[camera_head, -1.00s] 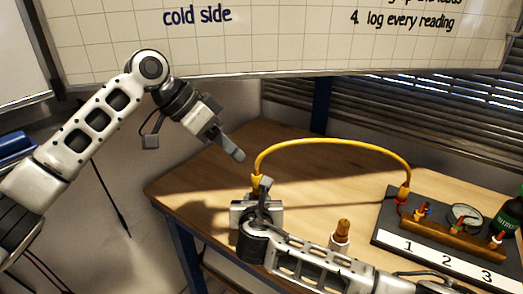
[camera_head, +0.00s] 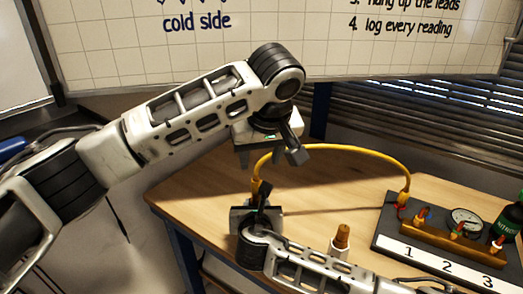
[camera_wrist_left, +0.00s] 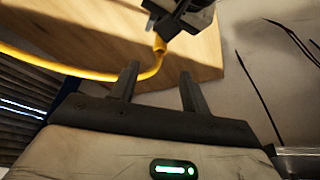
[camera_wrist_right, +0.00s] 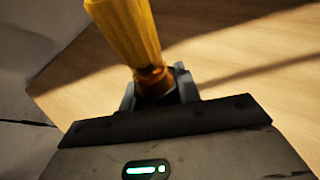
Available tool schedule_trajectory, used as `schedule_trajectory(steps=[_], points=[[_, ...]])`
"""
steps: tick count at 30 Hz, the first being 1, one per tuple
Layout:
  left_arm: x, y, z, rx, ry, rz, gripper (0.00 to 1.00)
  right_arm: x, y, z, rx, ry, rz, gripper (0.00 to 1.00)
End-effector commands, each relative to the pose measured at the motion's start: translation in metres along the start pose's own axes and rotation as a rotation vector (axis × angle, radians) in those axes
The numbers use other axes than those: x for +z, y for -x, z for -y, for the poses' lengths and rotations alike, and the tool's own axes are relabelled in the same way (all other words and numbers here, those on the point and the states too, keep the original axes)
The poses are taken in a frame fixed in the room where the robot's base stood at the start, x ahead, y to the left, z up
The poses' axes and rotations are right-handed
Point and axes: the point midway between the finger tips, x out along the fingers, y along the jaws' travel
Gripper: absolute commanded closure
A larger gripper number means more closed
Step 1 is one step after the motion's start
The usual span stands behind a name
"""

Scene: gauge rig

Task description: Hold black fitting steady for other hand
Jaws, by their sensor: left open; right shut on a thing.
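My right gripper (camera_head: 258,197) is shut on the left end of the yellow hose (camera_head: 335,146), just above the near part of the table. In the right wrist view its fingers (camera_wrist_right: 155,84) close around a dark brown-amber collar (camera_wrist_right: 152,80) under a ribbed yellow sleeve (camera_wrist_right: 127,30). I cannot make out a plainly black fitting; the jaws hide the lower end. My left gripper (camera_head: 268,158) is open and empty, pointing down above the held end. In the left wrist view its fingers (camera_wrist_left: 160,72) stand apart, with the hose end (camera_wrist_left: 160,45) beyond them.
A brown-topped plug (camera_head: 341,238) stands on the wooden table (camera_head: 310,185).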

Motion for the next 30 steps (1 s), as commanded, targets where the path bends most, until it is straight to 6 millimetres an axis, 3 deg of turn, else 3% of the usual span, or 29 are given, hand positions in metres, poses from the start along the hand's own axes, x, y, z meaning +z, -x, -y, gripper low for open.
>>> schedule_trajectory(steps=[9, 15, 21, 29, 30], points=[[0.001, -0.062, 0.001, -0.003, 0.0, 0.003, 0.53, -0.001, 0.0, 0.0, 0.0, 0.0, -0.001, 0.98], [0.001, -0.09, 0.0, -0.001, -0.002, 0.004, 0.53, -0.001, 0.0, 0.0, 0.0, 0.0, -0.001, 0.98], [0.0, -0.103, 0.0, 0.001, -0.002, 0.002, 0.53, -0.001, 0.0, 0.0, 0.0, 0.0, -0.001, 0.98], [0.001, -0.104, 0.0, 0.002, -0.002, 0.003, 0.53, -0.001, 0.0, 0.0, 0.0, 0.0, -0.001, 0.98], [0.001, -0.104, 0.0, 0.002, -0.002, 0.003, 0.59, -0.001, 0.0, 0.0, 0.0, 0.0, -0.001, 0.98]])
